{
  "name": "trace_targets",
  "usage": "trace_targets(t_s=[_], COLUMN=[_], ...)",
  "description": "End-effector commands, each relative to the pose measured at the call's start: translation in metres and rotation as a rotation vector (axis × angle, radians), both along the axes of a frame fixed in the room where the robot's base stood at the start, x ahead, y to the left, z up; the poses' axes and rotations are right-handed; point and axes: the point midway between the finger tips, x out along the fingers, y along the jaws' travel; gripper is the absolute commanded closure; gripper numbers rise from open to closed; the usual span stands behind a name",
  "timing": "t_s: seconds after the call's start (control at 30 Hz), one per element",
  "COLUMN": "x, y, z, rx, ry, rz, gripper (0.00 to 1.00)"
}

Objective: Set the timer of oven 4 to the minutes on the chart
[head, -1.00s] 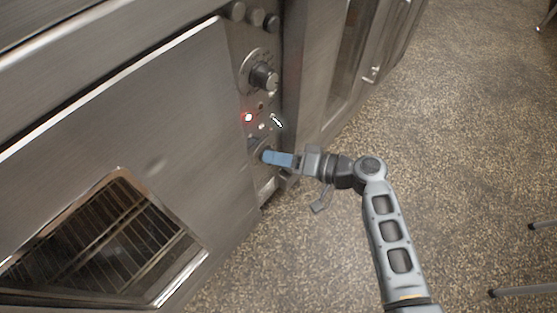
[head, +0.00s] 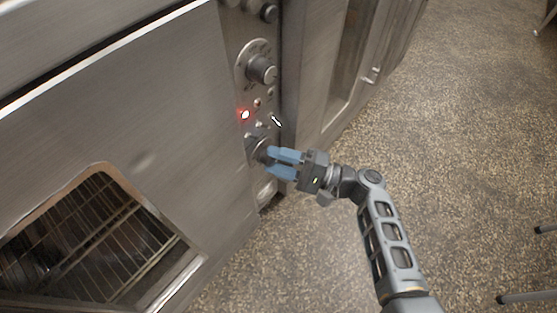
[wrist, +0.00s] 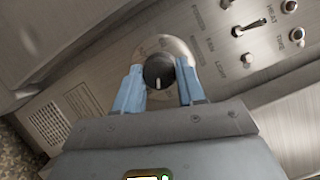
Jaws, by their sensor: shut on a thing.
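A dark round knob (wrist: 158,72) with a white pointer line sits on a round metal dial plate in the wrist view. The line points toward the bottom of the picture. In the head view this lower knob (head: 257,148) is partly hidden by my fingers. My gripper (head: 269,160) has its two blue fingers closed on the knob's sides; in the wrist view my gripper (wrist: 160,84) has one finger on each side of it. The dial's markings are too small to read. No chart and no oven number are readable in these views.
A larger upper knob (head: 262,69), a lit red lamp (head: 245,114) and a toggle switch (head: 276,121) share the panel. The oven door (head: 150,120) with its rack window is at left. A vent grille (wrist: 47,122) shows in the wrist view. Speckled floor (head: 440,180) is open at right.

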Motion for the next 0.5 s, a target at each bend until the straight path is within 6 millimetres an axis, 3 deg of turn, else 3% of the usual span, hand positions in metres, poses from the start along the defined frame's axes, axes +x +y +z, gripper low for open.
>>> trace_targets(t_s=[0.5], x=[0.0], y=[-0.0007], z=[-0.0028], rx=[0.081], ry=[0.111], rz=[-0.004], gripper=[0.91])
